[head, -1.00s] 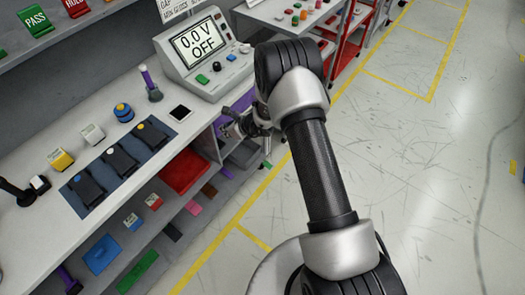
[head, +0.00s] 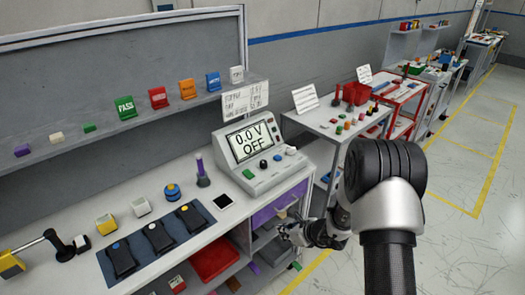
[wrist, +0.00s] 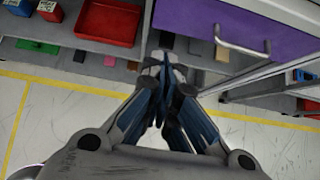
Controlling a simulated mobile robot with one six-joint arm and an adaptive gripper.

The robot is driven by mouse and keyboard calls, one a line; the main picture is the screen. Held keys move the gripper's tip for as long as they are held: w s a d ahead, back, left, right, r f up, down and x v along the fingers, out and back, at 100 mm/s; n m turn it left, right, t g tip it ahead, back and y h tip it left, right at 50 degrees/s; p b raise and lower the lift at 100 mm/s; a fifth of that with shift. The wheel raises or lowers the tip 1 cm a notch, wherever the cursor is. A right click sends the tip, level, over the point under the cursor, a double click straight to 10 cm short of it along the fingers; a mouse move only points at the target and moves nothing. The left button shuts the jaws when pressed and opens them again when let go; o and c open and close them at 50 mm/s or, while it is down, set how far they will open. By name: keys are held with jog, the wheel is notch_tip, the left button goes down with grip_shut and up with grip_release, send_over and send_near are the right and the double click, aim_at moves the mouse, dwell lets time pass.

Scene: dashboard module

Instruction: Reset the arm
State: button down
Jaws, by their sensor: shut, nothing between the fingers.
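My gripper (wrist: 166,68) is shut and empty in the wrist view, its blue-grey fingers together. It points towards the front of the workbench, below a purple drawer (wrist: 248,28) with a metal handle. In the head view my gripper (head: 287,234) shows small and dark by the bench's right end, in front of the open shelves and below the purple drawer (head: 277,208). My arm reaches up from the bottom right and bends over to it. The gripper appears apart from the drawer; the exact gap is hard to tell.
A meter (head: 262,158) reading "0.0 V OFF" stands on the bench top. A dark mat (head: 197,219) with three black modules lies left of it. A red tray (head: 213,259) is on the shelf below. A table (head: 345,127) stands behind the arm. Open floor lies right.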

jog(key=s+a+r+n+g+y, duration=0.1)
jog(key=s+a+r+n, duration=0.2)
jog(key=r, duration=0.5)
jog(key=s+a+r+n+y, duration=0.1)
jog(key=a+r+n, duration=0.2)
jog(key=r+n, duration=0.35)
jog(key=s+a+r+n+g, duration=0.2)
jog(key=s+r+n, duration=0.4)
jog(key=s+r, duration=0.45)
jog(key=s+d+r+n+h, duration=0.3)
jog(key=s+d+n, duration=0.2)
jog(key=s, duration=0.5)
jog(key=s+d+r+n+h, duration=0.3)
jog(key=s+d+n, duration=0.3)
jog(key=s+n, duration=0.2)
jog(key=shift+s+r+t+h, duration=0.3)
jog(key=shift+s+h, duration=0.5)
jog(key=shift+s, duration=0.3)
